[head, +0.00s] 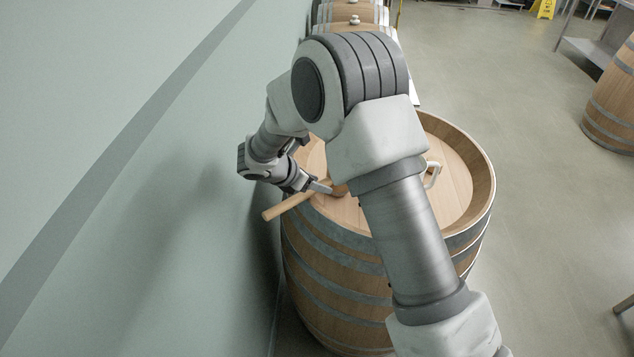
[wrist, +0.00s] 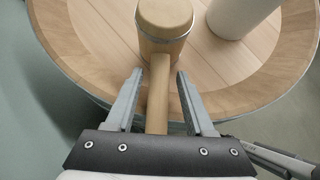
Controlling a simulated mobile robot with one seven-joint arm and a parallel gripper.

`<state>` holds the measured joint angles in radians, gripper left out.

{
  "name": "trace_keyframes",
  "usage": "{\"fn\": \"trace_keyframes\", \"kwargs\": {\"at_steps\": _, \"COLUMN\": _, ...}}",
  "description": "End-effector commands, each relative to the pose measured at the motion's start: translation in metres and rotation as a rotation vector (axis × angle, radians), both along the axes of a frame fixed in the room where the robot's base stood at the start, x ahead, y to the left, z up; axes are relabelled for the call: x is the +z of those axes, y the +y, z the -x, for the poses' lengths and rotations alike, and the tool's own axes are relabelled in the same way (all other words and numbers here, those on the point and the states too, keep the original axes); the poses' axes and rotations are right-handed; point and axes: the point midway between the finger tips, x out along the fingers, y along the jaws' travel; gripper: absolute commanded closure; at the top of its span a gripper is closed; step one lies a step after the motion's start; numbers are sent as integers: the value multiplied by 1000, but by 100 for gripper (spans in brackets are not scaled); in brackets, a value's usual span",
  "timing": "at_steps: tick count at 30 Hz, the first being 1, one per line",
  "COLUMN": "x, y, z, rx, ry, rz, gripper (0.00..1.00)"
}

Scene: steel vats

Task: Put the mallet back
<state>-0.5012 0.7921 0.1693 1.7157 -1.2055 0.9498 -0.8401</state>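The wooden mallet has a pale handle (head: 284,208) that sticks out over the barrel's rim toward the wall in the head view. In the wrist view its round banded head (wrist: 165,22) lies over the barrel top, with the handle (wrist: 158,95) running back toward me. My gripper (wrist: 157,75) is open, with one finger on each side of the handle and a gap on both sides. In the head view my gripper (head: 322,187) is at the mallet, and my arm hides part of the barrel top. The mallet seems to rest on the barrel (head: 330,262).
A white cylindrical thing (wrist: 243,14) stands on the barrel top right of the mallet head. A white handle (head: 433,174) shows on the barrel top. The green wall (head: 130,190) is close on the left. More barrels (head: 350,12) stand behind.

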Motion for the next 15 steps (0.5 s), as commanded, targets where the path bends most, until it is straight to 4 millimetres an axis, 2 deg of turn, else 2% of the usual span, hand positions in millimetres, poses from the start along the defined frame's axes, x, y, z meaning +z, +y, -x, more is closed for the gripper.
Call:
{"fn": "trace_keyframes", "kwargs": {"at_steps": 8, "x": 5, "y": 0, "z": 0, "rx": 0, "ry": 0, "rz": 0, "gripper": 46}}
{"fn": "trace_keyframes", "kwargs": {"at_steps": 15, "x": 32, "y": 19, "z": 17, "rx": 3, "ry": -4, "rz": -2, "gripper": 46}}
